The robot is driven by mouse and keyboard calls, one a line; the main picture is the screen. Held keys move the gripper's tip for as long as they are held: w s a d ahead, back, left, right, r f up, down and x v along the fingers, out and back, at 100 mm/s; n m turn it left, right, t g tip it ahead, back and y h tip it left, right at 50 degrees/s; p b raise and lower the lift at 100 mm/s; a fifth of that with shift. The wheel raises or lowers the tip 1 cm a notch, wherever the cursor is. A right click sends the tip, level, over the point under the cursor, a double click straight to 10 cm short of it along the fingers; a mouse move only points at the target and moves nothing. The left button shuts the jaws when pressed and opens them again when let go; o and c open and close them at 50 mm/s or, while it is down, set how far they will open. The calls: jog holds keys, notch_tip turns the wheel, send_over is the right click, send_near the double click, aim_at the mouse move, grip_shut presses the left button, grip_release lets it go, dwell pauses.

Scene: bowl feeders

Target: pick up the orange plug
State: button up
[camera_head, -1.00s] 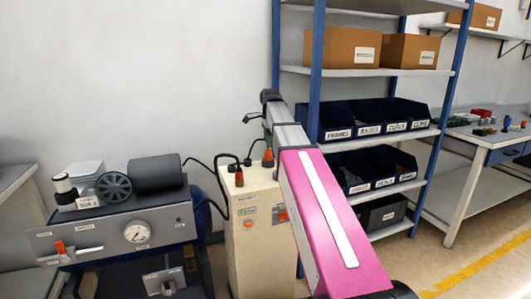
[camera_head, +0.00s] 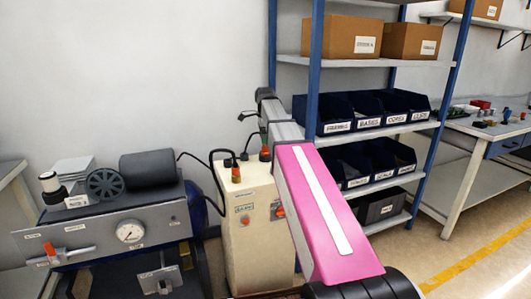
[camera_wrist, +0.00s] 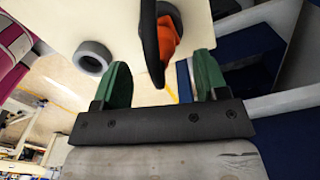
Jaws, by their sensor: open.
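An orange plug (camera_wrist: 170,38) with a black cable or sleeve around it shows in the wrist view, beyond the gap between my fingertips. My gripper (camera_wrist: 162,75) is open, with a green finger on each side and nothing held between them. In the head view an orange plug (camera_head: 264,155) stands on the right of the cream cabinet's top, just below the end of my arm. A second orange piece (camera_head: 236,176) stands to its left on the same cabinet. My fingers are small and partly hidden in the head view.
The cream cabinet (camera_head: 246,235) has black cables looping to the left. A grey ring (camera_wrist: 92,57) sits close to my left finger in the wrist view. Blue shelving (camera_head: 312,110) with bins stands close on the right. A compressor unit (camera_head: 100,225) stands on the left.

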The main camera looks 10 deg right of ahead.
aim_at(266, 150)
notch_tip(266, 150, down, 4)
jog(key=shift+f, duration=0.1)
jog(key=c, duration=1.1)
